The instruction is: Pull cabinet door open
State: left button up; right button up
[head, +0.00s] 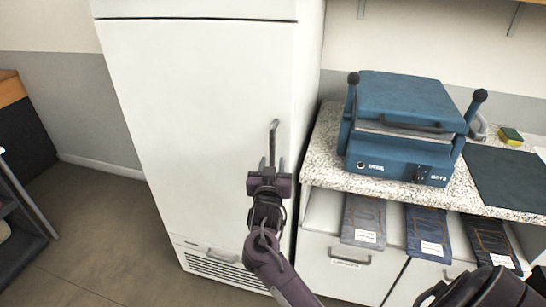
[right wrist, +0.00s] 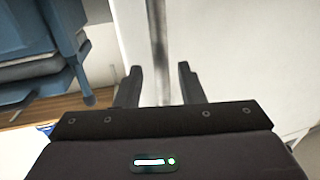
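The tall white cabinet door (head: 200,110) fills the middle of the head view and looks closed. Its grey vertical bar handle (head: 273,130) is near the door's right edge. My right gripper (head: 272,164) is at the handle's lower part, with its fingers pointing toward the door. In the right wrist view, my right gripper (right wrist: 160,68) is open, and the handle (right wrist: 158,35) runs down between its two dark fingers with gaps on both sides. I cannot tell how deep the handle sits between them. My left gripper is not in view.
Right of the cabinet, a speckled counter (head: 325,150) carries a blue press machine (head: 405,115), a dark mat (head: 505,178) and a sponge (head: 511,136). Dark folded cloths (head: 364,215) with tags hang below its edge. Open floor (head: 110,225) lies left of the cabinet.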

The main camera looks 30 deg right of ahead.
aim_at(272, 161)
jog(key=shift+x, duration=1.6)
jog(key=shift+a, duration=0.1)
jog(key=shift+c, duration=0.4)
grip_shut()
